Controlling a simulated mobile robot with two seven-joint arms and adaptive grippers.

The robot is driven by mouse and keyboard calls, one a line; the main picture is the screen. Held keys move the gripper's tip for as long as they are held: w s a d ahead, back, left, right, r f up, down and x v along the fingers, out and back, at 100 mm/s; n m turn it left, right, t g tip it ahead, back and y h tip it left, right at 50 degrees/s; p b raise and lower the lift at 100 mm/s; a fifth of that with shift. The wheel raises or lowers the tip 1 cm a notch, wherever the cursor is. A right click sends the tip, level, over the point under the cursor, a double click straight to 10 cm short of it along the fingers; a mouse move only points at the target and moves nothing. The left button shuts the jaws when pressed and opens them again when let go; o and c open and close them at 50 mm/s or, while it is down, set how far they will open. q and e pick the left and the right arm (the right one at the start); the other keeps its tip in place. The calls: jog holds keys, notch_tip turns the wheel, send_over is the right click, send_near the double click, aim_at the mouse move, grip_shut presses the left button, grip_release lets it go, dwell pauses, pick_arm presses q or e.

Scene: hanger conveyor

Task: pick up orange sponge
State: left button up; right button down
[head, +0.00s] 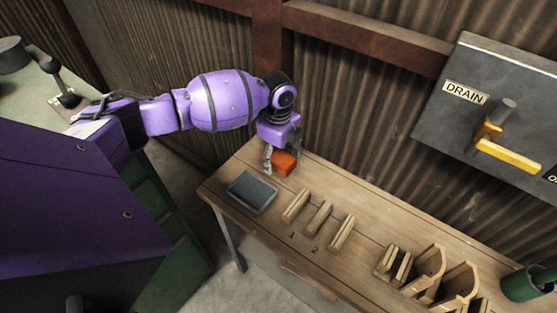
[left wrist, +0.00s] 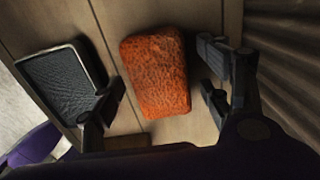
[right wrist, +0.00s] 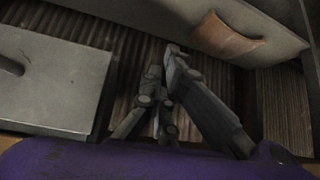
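The orange sponge (head: 285,162) lies on the wooden table at its far left end, beside the wall. In the left wrist view the sponge (left wrist: 157,74) lies between the spread fingers of my left gripper (left wrist: 160,92). Gaps show on both sides of it, so the gripper is open and not holding it. In the head view my left gripper (head: 281,158) is over the sponge, pointing down, and partly hides it. My right gripper (right wrist: 160,85) shows only in the right wrist view, its fingers close together with nothing seen between them; whether they fully touch is unclear.
A dark tray (head: 252,192) sits left of the sponge, also in the left wrist view (left wrist: 62,80). Wooden slotted holders (head: 318,217) stand on the table (head: 365,262) to the right. A green container (head: 520,284) is at the far right. A corrugated wall (head: 350,110) runs behind.

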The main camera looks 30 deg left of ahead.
aim_at(279, 156)
pick_arm(q)
jog(key=c, duration=1)
jog(key=shift+r, duration=0.1)
jog(key=shift+r, duration=0.5)
notch_tip(279, 156, up, 2)
jog(key=shift+r, duration=0.2)
jog(key=s+d+r, duration=0.1)
jog(key=r, duration=0.1)
jog(key=s+d+r, duration=0.1)
jog(key=s+d+r+p, duration=0.1)
jog(key=r, duration=0.1)
jog(key=shift+s+d+r, duration=0.2)
jog(key=shift+r, duration=0.15)
jog(key=s+d+r, duration=0.1)
jog(key=s+d, duration=0.1)
jog(key=s+d+r, duration=0.1)
jog(key=s+d, duration=0.1)
jog(key=s+d+r, duration=0.1)
jog(key=s+d, duration=0.1)
jog(key=shift+s+d+r, duration=0.1)
jog(key=shift+s+r, duration=0.3)
